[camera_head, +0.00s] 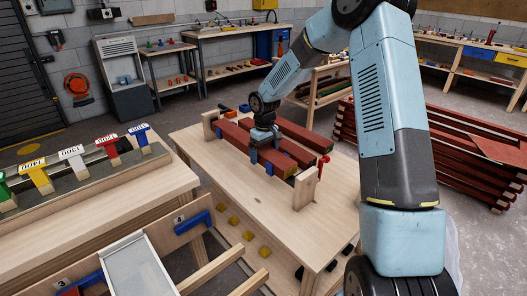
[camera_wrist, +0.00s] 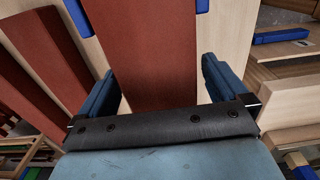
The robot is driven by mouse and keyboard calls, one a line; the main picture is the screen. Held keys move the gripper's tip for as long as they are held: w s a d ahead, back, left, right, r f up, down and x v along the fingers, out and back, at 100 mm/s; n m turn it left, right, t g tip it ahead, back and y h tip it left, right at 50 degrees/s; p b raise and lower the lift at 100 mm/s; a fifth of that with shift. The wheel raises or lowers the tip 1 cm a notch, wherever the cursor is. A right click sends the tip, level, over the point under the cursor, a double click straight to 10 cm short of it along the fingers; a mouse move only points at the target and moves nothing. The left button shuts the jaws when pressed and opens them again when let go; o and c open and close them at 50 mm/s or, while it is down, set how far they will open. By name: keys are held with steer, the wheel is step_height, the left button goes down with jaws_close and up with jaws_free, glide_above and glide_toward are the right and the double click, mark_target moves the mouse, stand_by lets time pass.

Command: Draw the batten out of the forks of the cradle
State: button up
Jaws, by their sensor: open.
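A dark red batten (camera_head: 275,160) with a yellowish near end lies along the cradle (camera_head: 307,187), which has pale wooden end boards. A second red batten (camera_head: 303,137) lies beside it to the right. My gripper (camera_head: 263,152) is over the first batten, pointing down. In the wrist view a red batten (camera_wrist: 150,50) runs between the blue fingers of my gripper (camera_wrist: 162,88). The fingers stand apart with a gap on each side of the batten. Blue pieces (camera_wrist: 285,36) show in the wrist view. How the forks hold the batten is hidden by my gripper.
The pale table (camera_head: 240,195) has clear top in front of the cradle. A red clamp-like part (camera_head: 323,166) stands at the cradle's near right. A bench with coloured number tags (camera_head: 72,158) is at left. Stacked red boards (camera_head: 460,150) stand at right.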

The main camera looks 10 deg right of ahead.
steer(key=c, duration=1.5)
steer(key=o, duration=1.1)
steer(key=shift+c, duration=0.2)
steer(key=c, duration=0.5)
steer(key=shift+r, duration=0.3)
steer(key=shift+w+r, duration=0.15)
steer(key=shift+r, duration=1.7)
steer(key=shift+r, duration=0.35)
steer(key=shift+r, duration=0.4)
